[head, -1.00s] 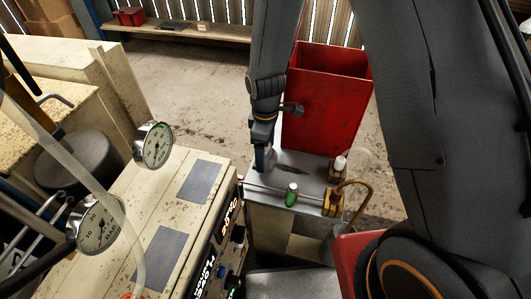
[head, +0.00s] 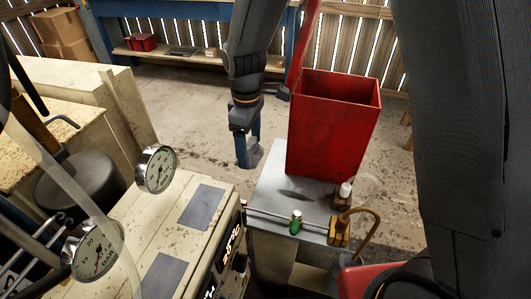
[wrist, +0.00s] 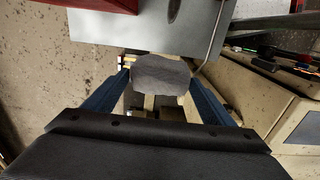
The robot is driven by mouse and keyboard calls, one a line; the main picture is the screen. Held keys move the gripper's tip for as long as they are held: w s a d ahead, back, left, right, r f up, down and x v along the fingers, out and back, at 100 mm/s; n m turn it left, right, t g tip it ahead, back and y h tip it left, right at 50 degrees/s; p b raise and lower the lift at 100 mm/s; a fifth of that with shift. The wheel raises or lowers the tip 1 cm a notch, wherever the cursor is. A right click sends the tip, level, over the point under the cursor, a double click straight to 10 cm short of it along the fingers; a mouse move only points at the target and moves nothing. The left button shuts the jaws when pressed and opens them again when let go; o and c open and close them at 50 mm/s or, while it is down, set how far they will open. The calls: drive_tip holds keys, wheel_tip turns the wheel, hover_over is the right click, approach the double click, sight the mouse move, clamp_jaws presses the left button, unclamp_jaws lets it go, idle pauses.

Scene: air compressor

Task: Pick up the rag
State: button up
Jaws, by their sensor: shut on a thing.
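The rag is a small grey cloth; in the wrist view the rag (wrist: 160,75) sits between the two blue fingertips. My gripper (wrist: 158,80) is shut on it. In the head view my gripper (head: 247,152) hangs with its blue fingers pointing down, at the left of the grey metal tabletop. A pale grey bit of the rag (head: 256,154) shows at the fingertips, partly hidden by them. The rag appears lifted clear of the tabletop.
The cream compressor (head: 170,215) with two gauges stands left. Bare floor lies behind.

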drive_tip(key=w+a, duration=0.2)
drive_tip(key=a, duration=0.4)
drive_tip(key=w+a+b, duration=0.1)
drive_tip(key=w+a, duration=0.1)
drive_tip(key=a, duration=0.5)
drive_tip(key=shift+w+a+b, duration=0.15)
drive_tip(key=shift+w+b, duration=0.15)
drive_tip(key=shift+w, duration=0.1)
